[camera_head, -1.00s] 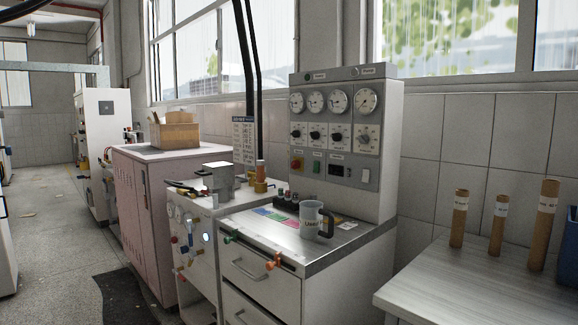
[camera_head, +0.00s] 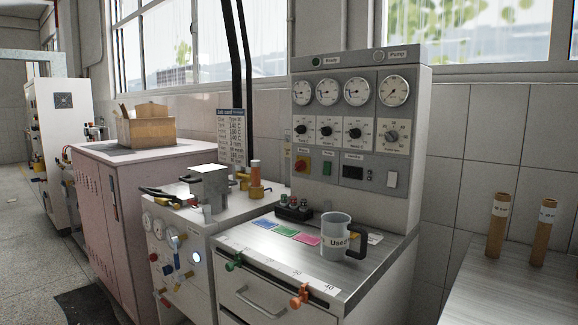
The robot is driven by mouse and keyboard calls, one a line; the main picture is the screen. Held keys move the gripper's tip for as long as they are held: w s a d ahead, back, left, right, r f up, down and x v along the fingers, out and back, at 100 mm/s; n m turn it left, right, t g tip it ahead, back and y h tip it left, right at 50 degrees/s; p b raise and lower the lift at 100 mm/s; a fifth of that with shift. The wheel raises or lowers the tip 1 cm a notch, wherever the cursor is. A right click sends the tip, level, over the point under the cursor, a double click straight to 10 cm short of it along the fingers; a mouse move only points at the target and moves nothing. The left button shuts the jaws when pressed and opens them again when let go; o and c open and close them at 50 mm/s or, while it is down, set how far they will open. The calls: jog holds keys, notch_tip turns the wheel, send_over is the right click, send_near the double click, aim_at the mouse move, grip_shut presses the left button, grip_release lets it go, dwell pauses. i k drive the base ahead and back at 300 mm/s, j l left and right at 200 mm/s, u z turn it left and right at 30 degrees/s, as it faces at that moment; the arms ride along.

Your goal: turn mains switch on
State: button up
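The grey control panel (camera_head: 310,125) stands upright at the back of a metal-topped bench. My gripper is not in view.
A grey mug (camera_head: 335,238) stands on the bench top (camera_head: 300,258) before the panel. A dark block with several knobs (camera_head: 294,210) sits left of it. Green (camera_head: 234,261) and orange (camera_head: 300,295) taps stick out at the front edge. Cardboard tubes (camera_head: 497,225) stand on the right table.

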aim_at(300, 165)
jog(key=i+j, duration=0.25)
jog(key=i+j+z, duration=0.1)
jog(key=i+j, duration=0.2)
jog(key=j, duration=0.2)
jog(key=i+j, duration=0.25)
jog(key=j, duration=0.15)
jog(key=i+j, duration=0.25)
jog(key=i+j+z, duration=0.1)
jog(key=i+j, duration=0.15)
jog(key=j, duration=0.25)
